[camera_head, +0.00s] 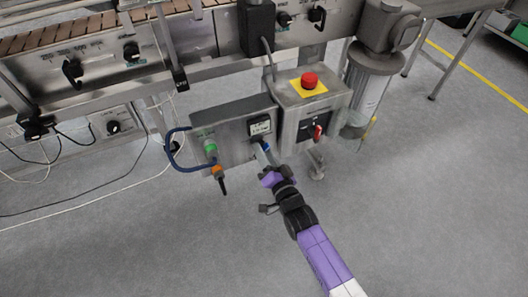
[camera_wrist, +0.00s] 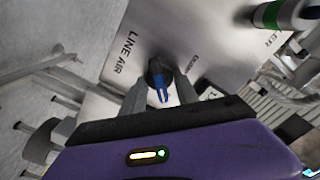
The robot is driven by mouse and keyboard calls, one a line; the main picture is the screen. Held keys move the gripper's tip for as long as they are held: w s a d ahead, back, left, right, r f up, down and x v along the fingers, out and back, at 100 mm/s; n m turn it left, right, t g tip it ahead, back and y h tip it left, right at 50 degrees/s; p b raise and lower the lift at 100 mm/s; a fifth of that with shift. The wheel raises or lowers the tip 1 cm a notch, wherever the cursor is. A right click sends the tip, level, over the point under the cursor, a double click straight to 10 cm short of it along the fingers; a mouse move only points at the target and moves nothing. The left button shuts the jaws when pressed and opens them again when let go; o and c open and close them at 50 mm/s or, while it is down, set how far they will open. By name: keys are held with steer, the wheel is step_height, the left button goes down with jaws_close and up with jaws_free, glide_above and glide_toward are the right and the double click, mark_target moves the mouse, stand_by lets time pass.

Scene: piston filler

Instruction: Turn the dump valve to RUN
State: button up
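A round black knob with a blue handle (camera_wrist: 161,88) sits on a metal panel lettered "LINE AIR" (camera_wrist: 122,50); I take it to be the dump valve. Its blue part also shows small in the head view (camera_head: 266,147), on the lower right of the grey control box (camera_head: 235,135). My gripper (camera_wrist: 160,82) is in front of the panel with its fingers apart, one on each side of the knob. A gap shows between the fingers and the blue handle.
A box with a red emergency button (camera_head: 309,81) and a red-handled switch (camera_head: 318,131) stands just right. A green button (camera_head: 211,148), orange part (camera_head: 217,170) and blue hose (camera_head: 176,160) are on the left. The floor in front is clear.

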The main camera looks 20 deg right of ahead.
steer(key=o, duration=0.4)
steer(key=shift+s, duration=0.1)
steer(key=s+p, duration=0.2)
steer(key=s, duration=0.5)
steer(key=shift+s, duration=0.35)
